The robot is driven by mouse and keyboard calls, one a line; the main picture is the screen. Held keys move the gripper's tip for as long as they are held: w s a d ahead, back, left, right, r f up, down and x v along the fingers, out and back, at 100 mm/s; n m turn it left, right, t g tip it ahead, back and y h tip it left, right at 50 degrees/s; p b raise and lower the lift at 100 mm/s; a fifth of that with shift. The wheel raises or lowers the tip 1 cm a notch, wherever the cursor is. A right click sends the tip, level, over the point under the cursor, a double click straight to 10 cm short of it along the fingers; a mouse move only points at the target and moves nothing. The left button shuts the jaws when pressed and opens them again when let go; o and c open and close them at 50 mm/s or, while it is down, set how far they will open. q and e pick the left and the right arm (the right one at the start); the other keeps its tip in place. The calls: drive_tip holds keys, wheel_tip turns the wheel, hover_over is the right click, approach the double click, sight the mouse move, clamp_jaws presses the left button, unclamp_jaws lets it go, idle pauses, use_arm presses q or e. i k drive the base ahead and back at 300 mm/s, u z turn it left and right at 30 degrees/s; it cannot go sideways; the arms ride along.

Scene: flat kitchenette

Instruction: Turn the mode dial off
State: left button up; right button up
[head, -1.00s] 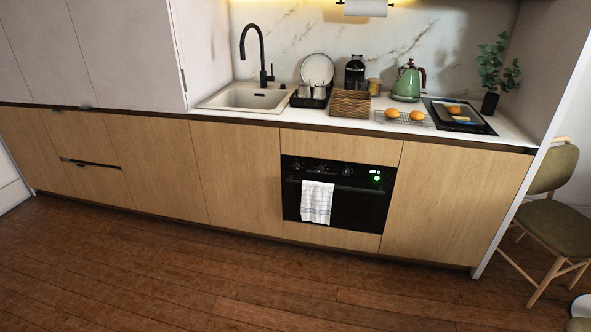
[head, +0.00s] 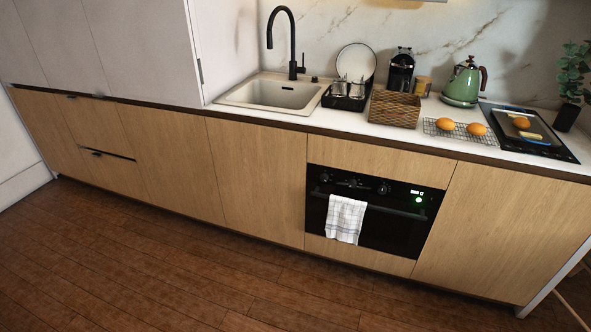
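The black built-in oven (head: 386,226) sits in the wooden cabinet front below the counter. Its top panel carries several dark knobs, among them a left knob (head: 325,178), a middle knob (head: 352,183) and a right knob (head: 384,188). I cannot tell which is the mode dial or where any pointer stands. A lit display (head: 417,193) and a green light (head: 418,200) show at the panel's right. A white checked towel (head: 346,219) hangs over the oven door handle. Neither of my grippers is in view.
The wooden floor (head: 180,270) before the cabinets is clear. The counter above holds a sink (head: 268,95), a woven basket (head: 395,108), a green kettle (head: 463,84), a wire rack with oranges (head: 445,124) and a black hob with a tray (head: 550,146).

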sight(324, 177)
drive_tip(key=z, duration=0.2)
drive_tip(key=i, duration=1.05)
drive_tip(key=z, duration=0.6)
